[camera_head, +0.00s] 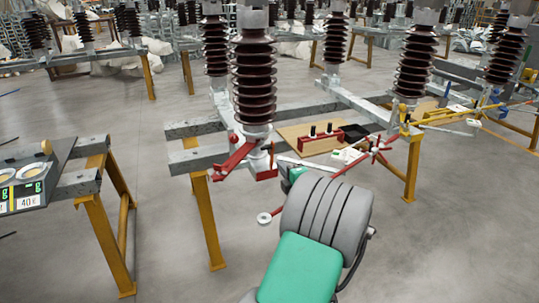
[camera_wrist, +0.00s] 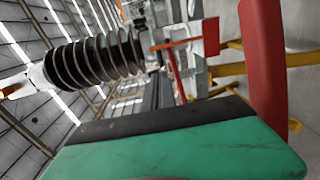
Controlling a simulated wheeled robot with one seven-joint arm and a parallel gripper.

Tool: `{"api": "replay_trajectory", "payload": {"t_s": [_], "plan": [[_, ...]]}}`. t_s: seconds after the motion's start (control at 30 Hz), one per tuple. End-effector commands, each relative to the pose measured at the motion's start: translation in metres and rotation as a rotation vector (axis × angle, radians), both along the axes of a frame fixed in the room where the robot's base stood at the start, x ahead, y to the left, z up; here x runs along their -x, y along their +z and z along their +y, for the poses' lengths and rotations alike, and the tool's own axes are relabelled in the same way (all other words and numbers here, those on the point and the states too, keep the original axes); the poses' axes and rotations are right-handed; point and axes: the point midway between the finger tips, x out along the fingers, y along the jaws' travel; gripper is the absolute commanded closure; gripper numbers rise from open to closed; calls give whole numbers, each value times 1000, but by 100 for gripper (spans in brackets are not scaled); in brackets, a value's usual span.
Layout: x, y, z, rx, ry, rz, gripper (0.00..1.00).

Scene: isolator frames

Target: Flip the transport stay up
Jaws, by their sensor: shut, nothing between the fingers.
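A thin red bar (camera_head: 345,168), which looks like the transport stay, slants low beside the near insulator's base. A pale round disc (camera_head: 264,218) is at its lower left end, and my arm hides its middle. My gripper (camera_head: 294,174) shows as a small green part beyond my grey wrist, close to the bar; its fingertips are mostly hidden. It is shut and empty. In the wrist view a broad red piece (camera_wrist: 264,65) stands close at the right, beside my green and black part. I cannot tell whether they touch.
A red bracket (camera_head: 235,157) sits at the foot of the brown insulator (camera_head: 254,80). Grey beams on yellow legs (camera_head: 207,225) surround the spot. The floor at right is clear.

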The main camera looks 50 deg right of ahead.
Motion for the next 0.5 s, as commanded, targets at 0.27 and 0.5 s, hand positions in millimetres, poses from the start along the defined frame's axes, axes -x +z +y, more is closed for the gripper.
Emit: {"api": "replay_trajectory", "payload": {"t_s": [0.27,0.5], "plan": [[-55,-3,-30,-1,6,1,100],[-91,-7,-51,-2,5,2,100]]}}
